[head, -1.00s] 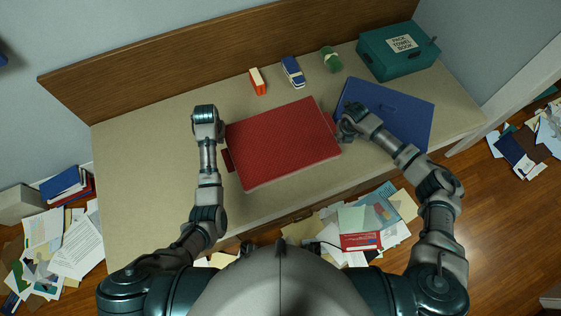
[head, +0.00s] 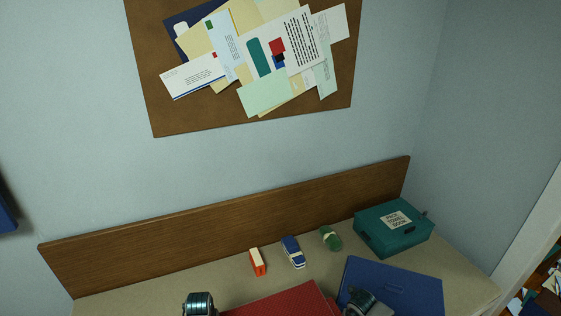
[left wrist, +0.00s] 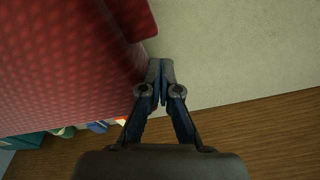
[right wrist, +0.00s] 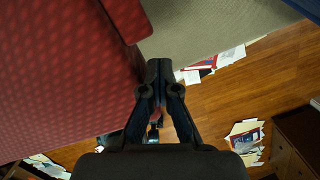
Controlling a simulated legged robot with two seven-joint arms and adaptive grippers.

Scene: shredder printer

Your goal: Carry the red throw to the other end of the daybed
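The red throw (head: 285,303) lies flat as a slab on the tan daybed (head: 215,281); the head view cuts off most of it. It fills the left of the left wrist view (left wrist: 65,65) and of the right wrist view (right wrist: 60,75), with a raised strip at its edge in both. My left gripper (left wrist: 161,70) is shut, its fingertips together right beside the throw's edge. My right gripper (right wrist: 159,70) is also shut beside the throw's edge. Neither shows cloth between its fingers. Whether the fingertips touch the throw is unclear. In the head view only parts of my wrists show.
A blue folder-like slab (head: 395,285) lies at the right, partly behind my right wrist. A teal box (head: 393,230) stands at the back right. An orange item (head: 258,262), a blue one (head: 293,252) and a green roll (head: 330,238) lie along the wooden backboard (head: 230,218).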

